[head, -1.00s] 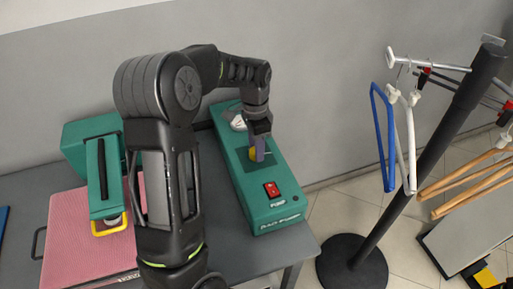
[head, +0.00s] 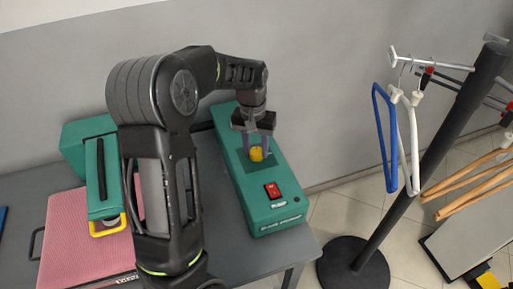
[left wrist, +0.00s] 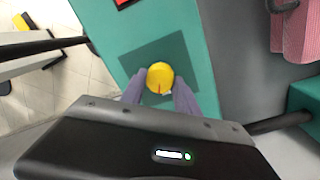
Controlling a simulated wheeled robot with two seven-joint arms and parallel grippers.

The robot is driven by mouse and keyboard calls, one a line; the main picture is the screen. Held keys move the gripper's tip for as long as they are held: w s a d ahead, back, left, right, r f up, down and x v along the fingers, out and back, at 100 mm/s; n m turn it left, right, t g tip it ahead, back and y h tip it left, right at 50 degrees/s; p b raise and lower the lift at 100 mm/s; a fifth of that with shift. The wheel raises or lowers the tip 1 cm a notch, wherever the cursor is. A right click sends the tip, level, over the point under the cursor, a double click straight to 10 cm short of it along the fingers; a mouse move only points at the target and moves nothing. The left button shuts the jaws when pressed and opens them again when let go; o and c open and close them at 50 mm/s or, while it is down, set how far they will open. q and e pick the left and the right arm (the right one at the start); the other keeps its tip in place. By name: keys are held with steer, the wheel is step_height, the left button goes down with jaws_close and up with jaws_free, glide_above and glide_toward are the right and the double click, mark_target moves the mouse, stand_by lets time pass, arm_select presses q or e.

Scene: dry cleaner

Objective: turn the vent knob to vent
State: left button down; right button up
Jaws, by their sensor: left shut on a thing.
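The vent knob (head: 256,154) is a small yellow round knob on a dark square plate on top of the long green machine (head: 284,206). It also shows in the left wrist view (left wrist: 160,77), with a short red mark on its near edge. My left gripper (head: 257,150) points down over it, with one finger on each side. In the left wrist view my left gripper (left wrist: 158,88) has its purple-grey fingers shut on the knob's sides. The plate's lettering cannot be read. My right gripper is not in view.
A red switch (head: 272,190) sits on the machine's near part. A green press with a pink pad (head: 90,240) stands at left on the grey table. A rack with a blue hanger (head: 384,140) and others stands at right.

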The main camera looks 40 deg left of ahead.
mark_target(254, 150)
arm_select(q)
steer(key=n, duration=0.4)
steer(key=shift+n, duration=0.4)
steer(key=c, duration=0.9)
jaws_free()
steer(key=shift+s+a+r+b, duration=0.1)
steer(key=shift+r+b, duration=0.05)
steer(key=shift+r, duration=1.8)
steer(key=shift+s+a+r+b, duration=0.1)
steer(key=shift+r+b, duration=0.05)
steer(key=shift+r, duration=1.8)
